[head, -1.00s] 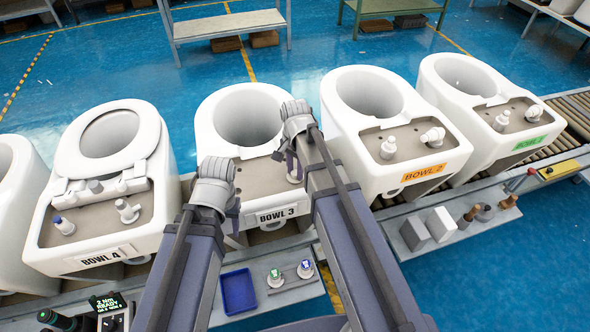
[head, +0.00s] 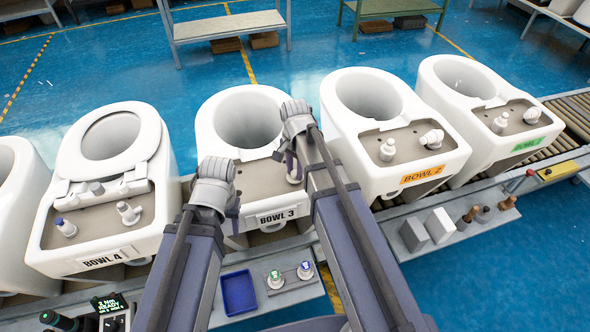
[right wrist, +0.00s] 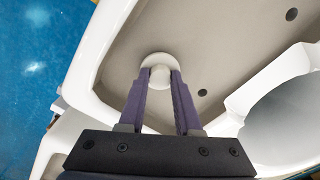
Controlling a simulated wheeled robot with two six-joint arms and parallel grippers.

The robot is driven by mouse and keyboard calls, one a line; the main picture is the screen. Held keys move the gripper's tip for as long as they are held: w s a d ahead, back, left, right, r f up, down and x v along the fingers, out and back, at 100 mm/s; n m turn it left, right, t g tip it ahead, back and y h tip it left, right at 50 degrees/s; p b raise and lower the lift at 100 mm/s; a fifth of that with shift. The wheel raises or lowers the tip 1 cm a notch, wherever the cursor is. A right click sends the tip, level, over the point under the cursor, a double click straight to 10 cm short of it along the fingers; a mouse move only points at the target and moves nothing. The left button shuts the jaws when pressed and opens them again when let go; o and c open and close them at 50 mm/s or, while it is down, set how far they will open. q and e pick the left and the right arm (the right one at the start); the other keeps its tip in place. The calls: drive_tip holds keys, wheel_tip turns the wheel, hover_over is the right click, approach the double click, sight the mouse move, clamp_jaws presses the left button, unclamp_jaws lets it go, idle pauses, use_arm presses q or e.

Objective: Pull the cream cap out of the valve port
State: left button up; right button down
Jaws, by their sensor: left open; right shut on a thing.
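The bowl marked BOWL 3 (head: 218,112) stands in the middle of the head view, with a flat beige deck (head: 255,178) at its near side. My right gripper (right wrist: 160,79) reaches down over this deck. In the right wrist view its two purple fingers are shut on the rounded cream cap (right wrist: 159,74). A paler round rim shows just beyond the cap; I cannot tell whether the cap is still seated in the port. In the head view the cap is mostly hidden by my right wrist. My left gripper (head: 235,210) is open over the deck's left side, its fingers mostly hidden by its wrist.
BOWL 4 (head: 150,210) stands to the left, with BOWL 2 (head: 352,150) and another bowl (head: 480,160) to the right. A blue tray (head: 239,292) and two small fittings lie on the near ledge. Blocks and small parts stand on the right ledge.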

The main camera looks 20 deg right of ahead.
sight(295, 173)
drive_tip(key=shift+r, duration=0.1)
drive_tip(key=shift+r+p, duration=1.55)
drive_tip(key=shift+p, duration=0.1)
